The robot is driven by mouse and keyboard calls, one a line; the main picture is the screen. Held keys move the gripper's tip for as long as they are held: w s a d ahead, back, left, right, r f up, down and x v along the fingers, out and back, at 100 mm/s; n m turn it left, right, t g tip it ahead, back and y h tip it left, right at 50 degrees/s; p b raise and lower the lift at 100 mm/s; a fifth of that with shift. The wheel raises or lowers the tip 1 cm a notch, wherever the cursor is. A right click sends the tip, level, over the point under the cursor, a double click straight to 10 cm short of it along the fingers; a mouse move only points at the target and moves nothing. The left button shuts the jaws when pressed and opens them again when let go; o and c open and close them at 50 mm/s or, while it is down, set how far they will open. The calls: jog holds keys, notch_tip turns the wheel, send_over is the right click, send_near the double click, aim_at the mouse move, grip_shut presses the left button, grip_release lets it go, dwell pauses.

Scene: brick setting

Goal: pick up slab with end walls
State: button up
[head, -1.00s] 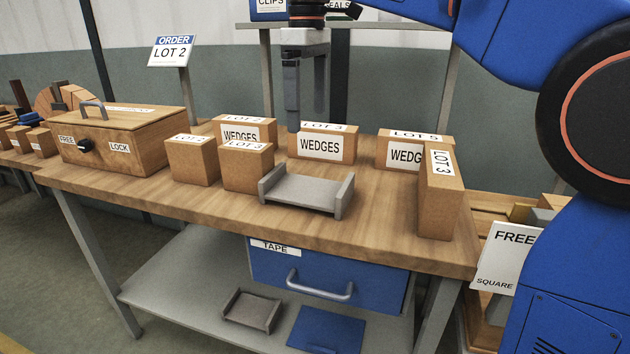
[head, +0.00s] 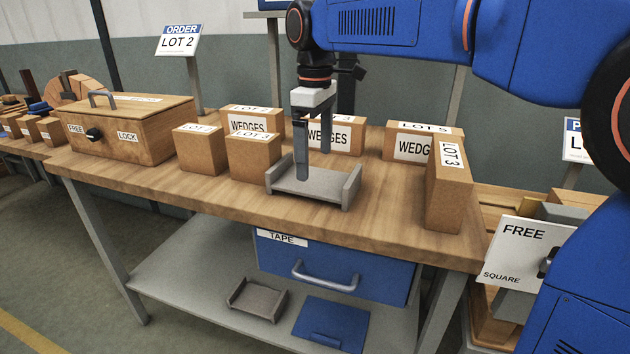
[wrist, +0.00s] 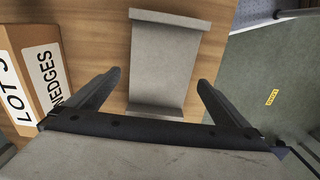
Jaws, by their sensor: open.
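A grey slab with a raised wall at each end (head: 326,189) lies on the wooden bench near its front edge. My gripper (head: 314,166) points down over it, open and empty. In the head view one finger hides part of the slab, and I cannot tell the height of the fingertips above it. In the wrist view the slab (wrist: 165,62) lies beyond and between the two spread fingers (wrist: 159,78), with no visible contact. A similar grey slab with end walls (head: 257,299) lies on the lower shelf.
Cardboard boxes stand close by: a LOT 3 box (head: 253,160) at left, WEDGES boxes behind, and a tall LOT 3 box (head: 449,188) at right. A wooden case with a handle (head: 130,128) is farther left. The bench's front left is clear.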

aim_at(315, 180)
jog(key=shift+s+f, duration=0.1)
jog(key=shift+f, duration=2.45)
jog(key=c, duration=1.3)
jog(key=shift+o, duration=0.2)
jog(key=shift+r, duration=0.1)
